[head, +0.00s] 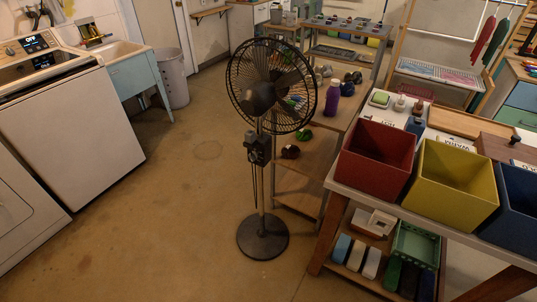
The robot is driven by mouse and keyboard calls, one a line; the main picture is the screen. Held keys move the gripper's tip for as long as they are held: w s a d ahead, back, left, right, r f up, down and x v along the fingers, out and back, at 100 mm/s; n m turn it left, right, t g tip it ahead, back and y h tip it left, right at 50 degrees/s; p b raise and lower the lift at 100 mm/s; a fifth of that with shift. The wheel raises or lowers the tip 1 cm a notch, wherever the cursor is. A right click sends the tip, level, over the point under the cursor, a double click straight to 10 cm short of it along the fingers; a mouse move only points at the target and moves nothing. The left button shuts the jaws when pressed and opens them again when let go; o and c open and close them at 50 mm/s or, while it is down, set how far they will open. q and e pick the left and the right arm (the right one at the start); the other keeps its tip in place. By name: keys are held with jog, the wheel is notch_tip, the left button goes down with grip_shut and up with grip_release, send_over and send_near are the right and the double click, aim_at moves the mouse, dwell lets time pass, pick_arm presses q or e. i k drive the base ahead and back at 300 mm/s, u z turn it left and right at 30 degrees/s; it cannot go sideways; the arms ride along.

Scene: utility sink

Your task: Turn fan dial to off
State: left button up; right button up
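A black pedestal fan (262,95) stands upright on the floor in the middle of the head view, on a round dark base (262,236). A control box (257,148) sits on its pole below the fan head; the dial and its setting are too small to make out. The fan's wire cage faces right and toward the back. Neither of my grippers shows in the head view.
White appliances (68,120) and a utility sink (120,62) stand at the left. Wooden shelving (296,185) is close right of the fan. A table with red (375,165), yellow (452,185) and blue bins is at front right. Floor left of the fan is clear.

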aim_at(254, 156)
jog(key=u, duration=0.05)
jog(key=k, duration=1.15)
jog(key=z, duration=1.1)
jog(key=i, duration=1.6)
jog(key=u, duration=0.6)
